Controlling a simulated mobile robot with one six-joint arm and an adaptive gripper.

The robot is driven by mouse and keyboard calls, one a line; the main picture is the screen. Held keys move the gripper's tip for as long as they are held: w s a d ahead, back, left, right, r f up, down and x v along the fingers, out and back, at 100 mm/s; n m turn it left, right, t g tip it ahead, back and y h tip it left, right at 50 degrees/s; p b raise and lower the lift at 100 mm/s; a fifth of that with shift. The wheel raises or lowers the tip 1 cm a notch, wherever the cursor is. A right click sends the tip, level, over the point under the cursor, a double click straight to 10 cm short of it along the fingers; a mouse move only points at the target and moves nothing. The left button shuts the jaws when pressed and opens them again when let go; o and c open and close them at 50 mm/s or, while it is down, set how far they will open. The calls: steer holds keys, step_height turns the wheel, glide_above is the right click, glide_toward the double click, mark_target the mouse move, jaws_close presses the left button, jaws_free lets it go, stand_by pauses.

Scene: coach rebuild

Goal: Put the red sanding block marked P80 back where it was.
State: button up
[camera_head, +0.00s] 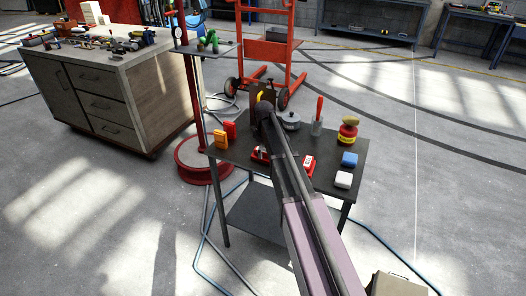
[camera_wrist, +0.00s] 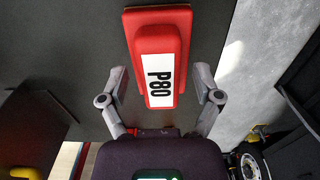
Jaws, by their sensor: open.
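The red sanding block (camera_wrist: 187,50) has a white label reading P80. In the wrist view it appears against a dark flat surface, at top centre. My gripper (camera_wrist: 161,80) is open, one finger on each side of the block's label end. Gaps show between the fingers and the block. In the head view my arm crosses the small dark table (camera_head: 341,150) and hides part of it. A red block with a white label (camera_head: 308,164) lies right of my arm, and another red item (camera_head: 260,154) shows partly at its left. I cannot tell which is P80.
A red block (camera_head: 230,130) and an orange block (camera_head: 221,140) stand at the table's left. A grey lidded pot (camera_head: 290,121), a red-handled scraper (camera_head: 317,118), a blue block (camera_head: 349,159) and a white block (camera_head: 343,180) are on the table. A red hand truck (camera_head: 268,50) stands behind.

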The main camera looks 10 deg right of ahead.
mark_target(264, 150)
steer(key=shift+r, duration=0.15)
step_height(264, 150, up, 12)
steer(key=p, duration=1.2)
steer(key=shift+s, duration=0.1)
stand_by(0.5)
steer(key=s+m, duration=1)
steer(key=s, duration=1.9)
steer(key=shift+a+m, duration=0.2)
steer(key=shift+m, duration=0.2)
